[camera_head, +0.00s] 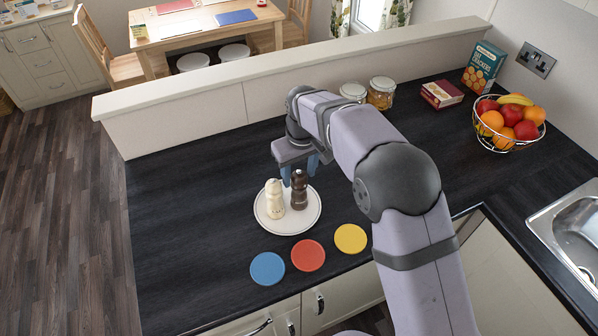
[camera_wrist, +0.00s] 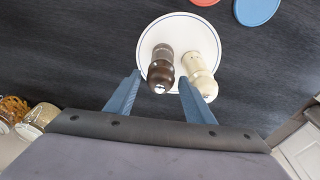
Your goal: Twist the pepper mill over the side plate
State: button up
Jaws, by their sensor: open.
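The dark brown pepper mill (camera_head: 299,190) stands upright on the white side plate (camera_head: 262,217). A similar cream mill (camera_head: 274,199) stands on the plate to its left. In the wrist view the brown mill (camera_wrist: 160,66) is on the left and the cream mill (camera_wrist: 200,72) on the right, on the blue-rimmed plate (camera_wrist: 200,23). My gripper (camera_head: 300,172) is open at the brown mill's top. In the wrist view its blue fingertips (camera_wrist: 159,76) lie either side of the brown mill, the right one overlapping the cream mill. I cannot tell whether they touch.
Blue (camera_head: 267,268), red (camera_head: 308,255) and yellow (camera_head: 350,238) discs lie in front of the plate. The counter left of the plate is clear.

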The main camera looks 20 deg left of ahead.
jog(key=c, duration=0.8)
jog(key=shift+f, duration=0.1)
